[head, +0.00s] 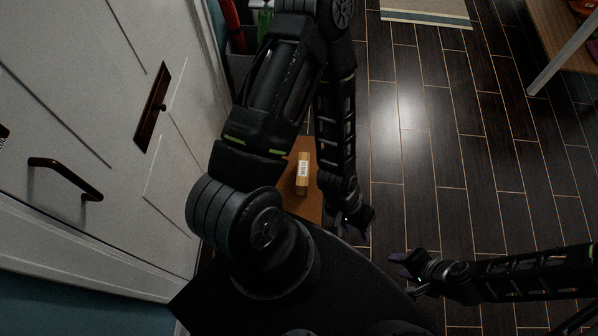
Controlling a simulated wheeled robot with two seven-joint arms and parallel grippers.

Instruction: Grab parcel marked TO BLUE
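A small tan parcel (303,174) with a white label lies on a flat orange-brown surface (309,207), low down between my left arm's links. The label's print is too small to read. My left gripper (358,222) hangs just right of and below the parcel in the head view, apart from it. My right gripper (400,268) is further right, over the dark floor, well away from the parcel. I see nothing held in either gripper. Both are too small and dark to show whether the fingers are apart. My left arm hides part of the surface around the parcel.
A white panelled door (110,120) with dark handles stands close on the left. Red and green items (264,22) show behind my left arm. A wooden table (566,35) is at the top right and a striped rug (427,12) at the top. The dark plank floor between is clear.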

